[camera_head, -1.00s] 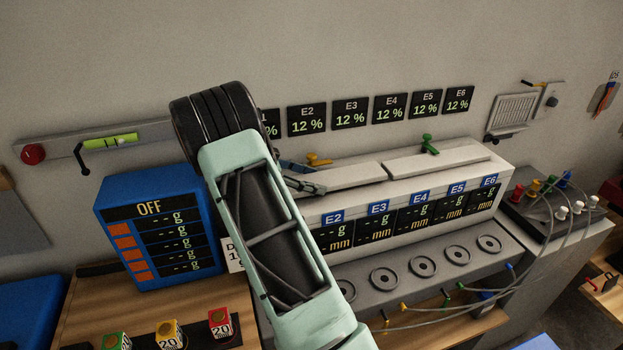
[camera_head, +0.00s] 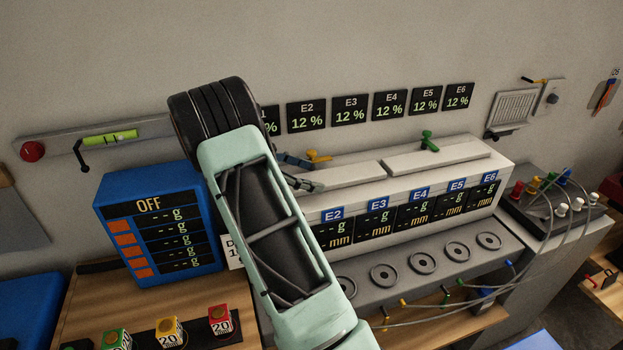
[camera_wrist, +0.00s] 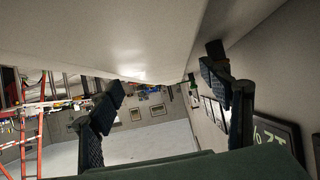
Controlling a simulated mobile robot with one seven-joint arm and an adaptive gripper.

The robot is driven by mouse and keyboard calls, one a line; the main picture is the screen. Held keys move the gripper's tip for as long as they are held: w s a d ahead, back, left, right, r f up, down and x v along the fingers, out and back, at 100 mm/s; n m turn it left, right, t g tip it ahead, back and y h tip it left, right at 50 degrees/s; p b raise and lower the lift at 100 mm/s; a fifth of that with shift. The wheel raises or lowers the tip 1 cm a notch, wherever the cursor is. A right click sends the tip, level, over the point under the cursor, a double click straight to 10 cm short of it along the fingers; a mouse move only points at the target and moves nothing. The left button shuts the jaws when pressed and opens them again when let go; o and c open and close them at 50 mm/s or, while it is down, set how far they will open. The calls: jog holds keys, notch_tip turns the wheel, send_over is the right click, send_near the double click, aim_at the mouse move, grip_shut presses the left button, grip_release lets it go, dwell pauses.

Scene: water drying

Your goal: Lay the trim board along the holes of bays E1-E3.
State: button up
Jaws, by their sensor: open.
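A long pale board (camera_head: 345,173) lies flat along the top of the white bay housing (camera_head: 350,202), above bays E2 and E3 in the head view. Its left end is hidden behind my arm, as is bay E1. My gripper (camera_head: 303,170) is open at the left visible part of this board, its two fingers apart. In the wrist view, the open fingers (camera_wrist: 161,76) stand on either side of a large pale surface; I cannot tell whether they touch it. A yellow handle-like piece (camera_head: 318,157) shows just behind the board.
A second pale board (camera_head: 436,157) lies to the right on the same housing, with a green piece (camera_head: 429,141) behind it. Blue scale display (camera_head: 160,227) and coloured weight blocks (camera_head: 220,320) stand at left. Cables (camera_head: 540,250) run at right.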

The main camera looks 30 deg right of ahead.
jog(key=v, duration=0.6)
jog(key=shift+w+a+r, duration=0.1)
jog(key=shift+a, duration=0.25)
